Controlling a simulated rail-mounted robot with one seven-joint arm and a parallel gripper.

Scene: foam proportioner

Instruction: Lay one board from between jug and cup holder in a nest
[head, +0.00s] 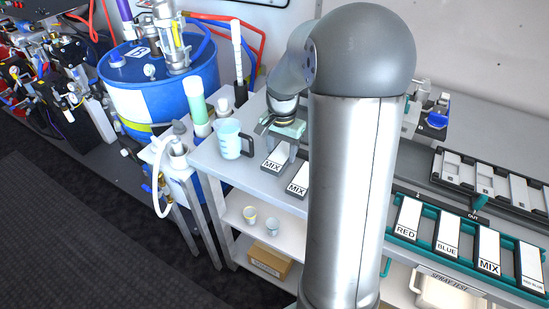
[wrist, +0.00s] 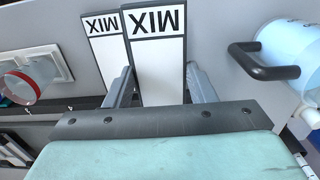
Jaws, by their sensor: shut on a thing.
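My gripper (wrist: 160,88) is shut on a white board marked MIX (wrist: 157,48), with one finger on each side of it. In the head view this board (head: 276,159) is at the bench top beside the jug; I cannot tell whether it is lifted. A second MIX board (head: 298,186) lies next to it, and shows partly overlapped in the wrist view (wrist: 104,48). The light-blue jug (head: 229,140) with a dark handle stands left of my gripper. A white square fitting with a red-rimmed cup (wrist: 25,82), perhaps the cup holder, is at the wrist view's left.
Right of my arm, a teal-edged rack (head: 468,251) holds boards marked RED, BLUE, MIX and RED-BLUE. A dark tray (head: 446,187) with several recesses lies behind it. A blue drum (head: 155,100) stands at left. My arm hides the middle of the bench.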

